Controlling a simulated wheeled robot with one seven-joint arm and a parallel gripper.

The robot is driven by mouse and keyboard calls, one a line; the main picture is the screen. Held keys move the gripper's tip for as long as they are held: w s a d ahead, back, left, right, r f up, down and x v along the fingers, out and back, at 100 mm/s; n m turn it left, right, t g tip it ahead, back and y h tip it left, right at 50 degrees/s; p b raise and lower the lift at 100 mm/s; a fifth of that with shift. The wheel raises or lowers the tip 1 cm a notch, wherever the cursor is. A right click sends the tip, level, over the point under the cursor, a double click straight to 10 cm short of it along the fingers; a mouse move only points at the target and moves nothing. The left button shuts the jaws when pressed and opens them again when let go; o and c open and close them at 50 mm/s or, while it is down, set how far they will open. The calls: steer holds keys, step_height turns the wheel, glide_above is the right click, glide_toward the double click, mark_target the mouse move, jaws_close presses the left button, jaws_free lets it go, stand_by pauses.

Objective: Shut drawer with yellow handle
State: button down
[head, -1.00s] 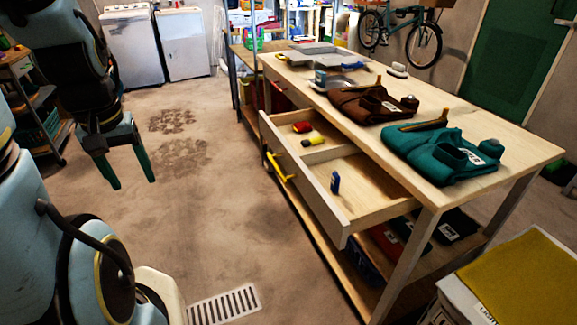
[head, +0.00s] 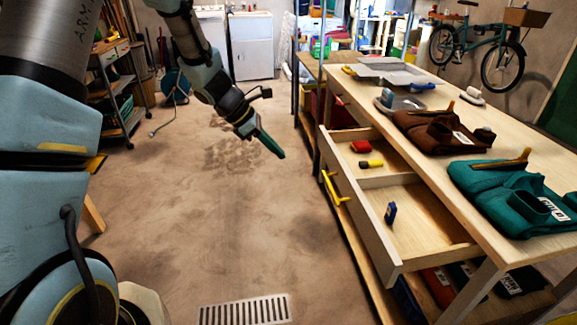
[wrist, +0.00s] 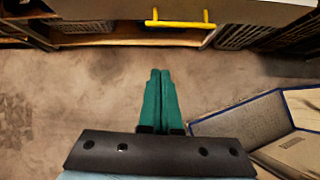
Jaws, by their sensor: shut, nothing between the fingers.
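The wooden drawer (head: 362,216) under the long workbench stands pulled open toward the left. Its yellow handle (head: 335,188) is on the drawer's front face, and it also shows at the top of the wrist view (wrist: 180,20). My gripper (head: 279,152) has green fingers and hangs over the open floor, left of the drawer and apart from the handle. In the wrist view its fingers (wrist: 160,74) are together with nothing between them, pointing toward the handle.
Folded brown (head: 425,130) and teal (head: 500,190) clothes lie on the workbench (head: 420,90). The floor (head: 240,230) left of the drawer is clear, with a drain grate (head: 244,310).

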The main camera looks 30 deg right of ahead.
mark_target(398, 179)
steer(key=s+d+f+n+p, duration=0.1)
steer(key=s+d+f+p, duration=0.2)
steer(key=d+f, duration=0.5)
steer(key=shift+d+f, duration=0.35)
steer(key=shift+d, duration=0.9)
steer(key=shift+s+d, duration=0.1)
steer(key=s+d+p, duration=0.1)
steer(key=s+d, duration=0.1)
steer(key=d, duration=0.5)
steer(key=s+d, duration=0.3)
steer(key=d, duration=0.4)
steer(key=s+d+p, duration=0.1)
steer(key=s+d, duration=0.1)
steer(key=d, duration=0.5)
steer(key=shift+s+p, duration=0.35)
steer(key=shift+s, duration=0.05)
steer(key=shift+s+d+r+h, duration=0.1)
steer(key=shift+s+d+h, duration=0.1)
steer(key=shift+h, duration=0.1)
